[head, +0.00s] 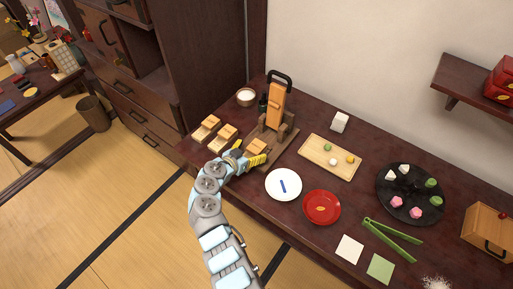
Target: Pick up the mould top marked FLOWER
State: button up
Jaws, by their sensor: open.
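Three small light-wood blocks, which look like the mould tops, show in the head view. One block (207,128) is at the table's left edge, a second block (223,136) is beside it, and a third block (257,146) is by the base of the wooden press (274,110). The markings are too small to read, so I cannot tell which is FLOWER. My gripper (251,152) is open, its yellow-and-black fingers just in front of the third block. I cannot tell whether they touch it or reach around it.
The press's upright lever stands just behind my gripper. A white plate (284,196) with a blue stick and a red plate (321,219) lie to the right. A wooden tray (318,163), black plate (383,207) and green tongs (389,242) are farther right.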

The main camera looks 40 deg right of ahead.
aim_at(255, 149)
jog(key=shift+x, duration=1.1)
jog(key=shift+c, duration=0.2)
jog(key=c, duration=1.2)
jog(key=shift+r+p, duration=0.35)
jog(key=shift+r, duration=1.25)
jog(key=shift+c, duration=0.2)
jog(key=shift+s+a+r, duration=0.15)
jog(key=shift+s+r, duration=0.05)
jog(key=shift+r, duration=0.1)
jog(key=s+a+r+p, duration=0.2)
jog(key=s+a+r, duration=0.5)
jog(key=s+r, duration=0.2)
jog(key=s, duration=0.2)
jog(key=shift+s, duration=0.3)
